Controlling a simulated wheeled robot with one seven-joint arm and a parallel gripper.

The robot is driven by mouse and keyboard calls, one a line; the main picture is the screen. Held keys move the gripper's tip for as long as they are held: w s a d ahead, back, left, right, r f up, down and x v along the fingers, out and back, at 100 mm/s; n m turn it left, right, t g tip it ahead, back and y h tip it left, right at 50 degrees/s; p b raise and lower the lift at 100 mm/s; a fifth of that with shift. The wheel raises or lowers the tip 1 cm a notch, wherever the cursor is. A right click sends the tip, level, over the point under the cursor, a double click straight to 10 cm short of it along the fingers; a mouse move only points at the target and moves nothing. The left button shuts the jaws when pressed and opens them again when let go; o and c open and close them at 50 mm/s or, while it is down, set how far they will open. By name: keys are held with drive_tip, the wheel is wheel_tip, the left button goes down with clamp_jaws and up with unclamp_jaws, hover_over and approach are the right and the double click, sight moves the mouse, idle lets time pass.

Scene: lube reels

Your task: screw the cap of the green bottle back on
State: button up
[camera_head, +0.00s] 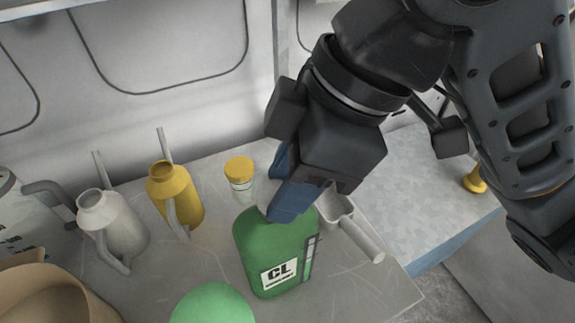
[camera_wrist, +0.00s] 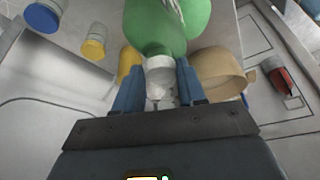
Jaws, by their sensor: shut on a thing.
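The green bottle (camera_head: 268,245) stands upright on the grey table, with a black "CL" label on its side. In the wrist view the green bottle (camera_wrist: 150,28) is at the top, just ahead of my fingers. My gripper (camera_head: 274,195) is over the bottle's top, with its blue fingers pointing down. In the wrist view my gripper (camera_wrist: 158,85) is shut on a white cap (camera_wrist: 160,72) at the bottle's mouth. My fingers hide the cap in the head view. I cannot tell whether the cap is seated on the thread.
A yellow can (camera_head: 182,200) and a pale can (camera_head: 112,228) stand left of the bottle. A yellow-capped jar (camera_head: 240,172) stands behind it. A metal scoop (camera_head: 355,232) lies close on the right. A green round thing (camera_head: 212,304) and a tan container (camera_head: 45,295) are in front.

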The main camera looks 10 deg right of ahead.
drive_tip(key=shift+s+m+t, duration=0.1)
drive_tip(key=shift+m+t, duration=0.2)
drive_tip(key=shift+m, duration=0.6)
drive_tip(key=shift+s+r+m+t+h+p, duration=0.15)
drive_tip(key=shift+m+t+h+p, duration=0.15)
drive_tip(key=shift+m+p, duration=0.45)
drive_tip(key=shift+s+a+f+m+t, duration=0.1)
drive_tip(key=shift+m+t, duration=0.05)
drive_tip(key=shift+m, duration=0.45)
drive_tip(key=shift+a+f+m+t, duration=0.1)
drive_tip(key=shift+m+t, duration=0.05)
drive_tip(key=shift+m, duration=0.4)
drive_tip(key=shift+m+h, duration=0.4)
drive_tip(key=shift+m, duration=0.3)
drive_tip(key=shift+t, duration=0.3)
drive_tip(key=m, duration=0.1)
drive_tip(key=m+h, duration=0.1)
drive_tip(key=m, duration=0.1)
drive_tip(key=m+t, duration=0.1)
drive_tip(key=m, duration=0.1)
drive_tip(key=shift+s+a+h, duration=0.25)
drive_tip(key=shift+h, duration=0.05)
